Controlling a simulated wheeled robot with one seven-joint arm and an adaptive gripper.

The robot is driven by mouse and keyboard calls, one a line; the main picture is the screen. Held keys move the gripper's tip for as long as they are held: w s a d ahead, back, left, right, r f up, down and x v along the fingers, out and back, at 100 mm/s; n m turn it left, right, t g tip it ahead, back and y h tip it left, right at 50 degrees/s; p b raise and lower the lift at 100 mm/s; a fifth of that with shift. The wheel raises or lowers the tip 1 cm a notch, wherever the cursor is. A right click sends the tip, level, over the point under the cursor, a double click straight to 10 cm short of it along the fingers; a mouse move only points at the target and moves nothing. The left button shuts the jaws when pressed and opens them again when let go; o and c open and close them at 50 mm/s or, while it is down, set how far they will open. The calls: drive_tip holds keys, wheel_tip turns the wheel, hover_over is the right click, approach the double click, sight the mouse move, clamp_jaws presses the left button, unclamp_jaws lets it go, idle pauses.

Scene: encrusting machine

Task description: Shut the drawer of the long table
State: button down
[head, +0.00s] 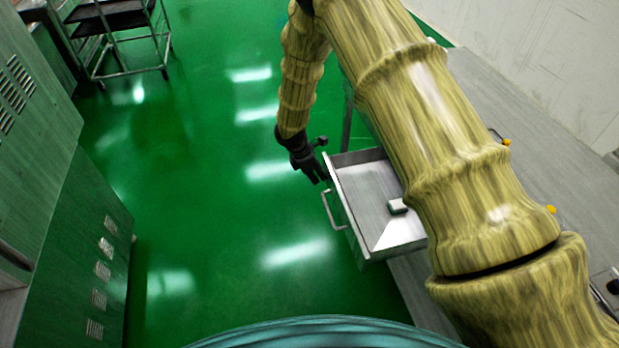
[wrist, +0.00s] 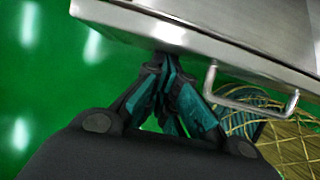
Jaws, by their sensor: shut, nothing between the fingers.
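The drawer (head: 347,195) of the long table (head: 512,130) stands pulled out, its open top showing a small light block (head: 398,206) inside. Its front carries a bar handle (head: 327,210). My gripper (head: 318,178) is shut and empty, at the far end of the drawer front, beyond the handle. In the wrist view my gripper (wrist: 168,75) points at the drawer front (wrist: 215,45), with the handle (wrist: 250,105) to its right. The fingertips are at or very near the drawer front; I cannot tell whether they touch it. My arm hides part of the drawer and table.
A wheeled rack (head: 118,40) stands at the back left. The green floor (head: 215,190) between the cabinet and the drawer is clear. A pale wall (head: 540,50) runs behind the table.

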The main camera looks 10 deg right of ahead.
hover_over(371, 174)
drive_tip(key=d, duration=0.4)
drive_tip(key=shift+s, duration=0.1)
drive_tip(key=shift+d, duration=0.15)
drive_tip(key=shift+d, duration=0.15)
drive_tip(key=shift+r, duration=0.1)
drive_tip(key=shift+a, duration=0.45)
drive_tip(key=a, duration=0.4)
drive_tip(key=shift+r, duration=0.15)
drive_tip(key=b+v, duration=0.1)
drive_tip(key=v, duration=0.8)
drive_tip(key=shift+r+b, duration=0.2)
drive_tip(key=shift+b, duration=0.15)
